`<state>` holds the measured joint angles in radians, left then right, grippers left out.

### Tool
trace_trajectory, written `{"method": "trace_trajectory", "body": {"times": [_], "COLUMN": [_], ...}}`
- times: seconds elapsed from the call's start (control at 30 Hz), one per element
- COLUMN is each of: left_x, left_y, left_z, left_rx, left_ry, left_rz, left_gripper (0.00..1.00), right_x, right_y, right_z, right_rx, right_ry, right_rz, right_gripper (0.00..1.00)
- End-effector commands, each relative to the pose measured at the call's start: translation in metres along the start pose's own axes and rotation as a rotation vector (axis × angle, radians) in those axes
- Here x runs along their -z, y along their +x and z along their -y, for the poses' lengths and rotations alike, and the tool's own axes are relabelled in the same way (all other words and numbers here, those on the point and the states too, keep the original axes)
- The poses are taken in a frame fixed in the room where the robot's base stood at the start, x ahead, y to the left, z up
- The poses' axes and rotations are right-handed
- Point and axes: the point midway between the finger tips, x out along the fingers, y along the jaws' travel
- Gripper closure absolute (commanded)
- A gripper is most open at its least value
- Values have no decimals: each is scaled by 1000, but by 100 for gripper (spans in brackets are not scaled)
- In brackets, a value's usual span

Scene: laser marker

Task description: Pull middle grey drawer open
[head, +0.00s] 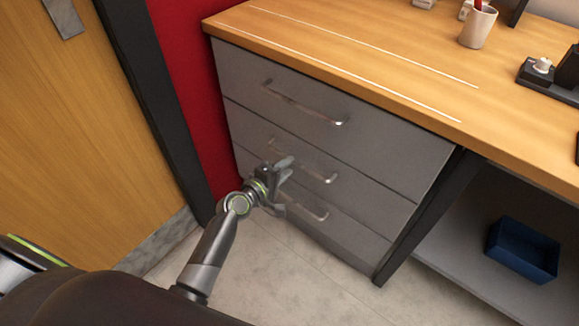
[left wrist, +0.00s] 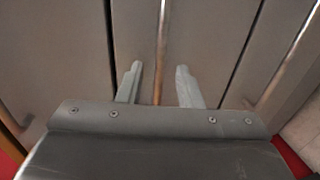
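The grey drawer unit stands under the wooden desktop with three stacked drawers, each with a metal bar handle. The middle drawer (head: 352,176) looks closed, flush with the others. Its handle (head: 318,175) is partly hidden behind my left gripper (head: 282,184), which is in front of the drawers near the handle's left part. In the left wrist view my left gripper (left wrist: 159,85) is open, its two fingers apart, with a metal handle bar (left wrist: 162,40) running between them. The fingers do not visibly touch the bar. My right gripper is not in view.
The top drawer handle (head: 305,104) is above and the bottom drawer handle (head: 306,208) below. A wooden door (head: 70,120) and red wall (head: 190,70) are at left. A blue bin (head: 522,250) sits on the lower shelf at right. The floor before the drawers is clear.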

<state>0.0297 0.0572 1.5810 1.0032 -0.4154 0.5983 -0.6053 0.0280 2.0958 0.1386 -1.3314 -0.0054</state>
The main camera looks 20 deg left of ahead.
Motion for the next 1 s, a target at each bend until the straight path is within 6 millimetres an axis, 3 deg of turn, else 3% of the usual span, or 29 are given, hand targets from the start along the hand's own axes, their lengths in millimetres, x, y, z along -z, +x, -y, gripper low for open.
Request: {"method": "trace_trajectory", "body": {"times": [0.2, 0.5, 0.77, 1.0], "left_x": [0, 0, 0, 0], "left_y": [17, 19, 19, 18], "left_z": [0, 0, 0, 0], "left_rx": [0, 0, 0, 1], "left_ry": [0, 0, 0, 0], "left_rz": [0, 0, 0, 0], "left_gripper": [67, 67, 100, 100], "right_x": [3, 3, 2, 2], "right_y": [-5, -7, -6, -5], "right_z": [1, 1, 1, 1], "right_rx": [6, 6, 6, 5], "right_ry": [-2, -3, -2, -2], "right_rz": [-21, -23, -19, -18], "right_gripper": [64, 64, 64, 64]}}
